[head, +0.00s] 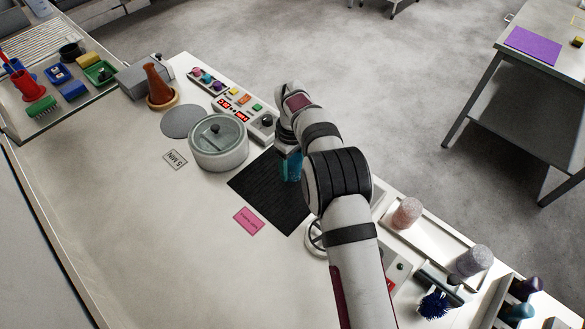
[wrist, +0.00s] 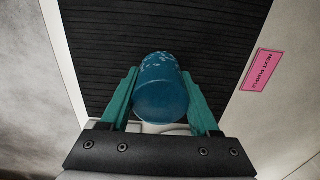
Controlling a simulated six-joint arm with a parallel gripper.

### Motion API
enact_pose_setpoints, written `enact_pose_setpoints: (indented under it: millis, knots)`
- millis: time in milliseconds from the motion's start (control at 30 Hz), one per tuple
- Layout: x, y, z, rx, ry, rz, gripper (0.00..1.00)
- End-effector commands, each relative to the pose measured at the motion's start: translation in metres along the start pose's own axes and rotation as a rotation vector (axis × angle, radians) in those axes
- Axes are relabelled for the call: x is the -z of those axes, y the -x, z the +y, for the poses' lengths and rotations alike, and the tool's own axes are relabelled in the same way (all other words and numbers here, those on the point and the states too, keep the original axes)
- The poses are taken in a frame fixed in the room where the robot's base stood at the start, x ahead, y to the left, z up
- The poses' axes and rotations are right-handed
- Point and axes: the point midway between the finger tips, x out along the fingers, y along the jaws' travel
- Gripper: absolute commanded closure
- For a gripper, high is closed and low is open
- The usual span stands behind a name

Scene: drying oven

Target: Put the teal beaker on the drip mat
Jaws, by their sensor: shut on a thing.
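The teal beaker (wrist: 161,88) is between the two green fingers of my gripper (wrist: 162,100) in the wrist view, and the fingers are shut on it. In the head view the beaker (head: 292,167) shows partly below my wrist, over the upper right part of the black drip mat (head: 265,198). My arm hides the rest of it. The ribbed drip mat (wrist: 120,40) lies behind the beaker in the wrist view. I cannot tell whether the beaker's base touches the mat.
A lidded round pot (head: 218,145) stands just left of the mat, and a control panel (head: 243,113) is behind it. A pink label (head: 248,221) lies at the mat's front edge. A tray with pink and grey cylinders (head: 440,240) is to the right. The front left counter is clear.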

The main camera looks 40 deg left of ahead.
Motion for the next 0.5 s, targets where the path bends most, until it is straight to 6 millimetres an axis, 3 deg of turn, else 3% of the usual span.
enact_pose_setpoints:
  millis: [100, 400, 433, 500]
  knots:
    - [-0.0007, -0.0184, 0.0000, 0.001, 0.000, -0.001, 0.91]
    - [-0.0007, -0.0209, 0.0004, 0.000, 0.000, 0.000, 0.91]
    - [-0.0006, -0.0204, 0.0005, 0.000, 0.000, 0.000, 0.32]
    - [-0.0007, -0.0203, 0.0005, 0.000, 0.000, 0.000, 0.20]
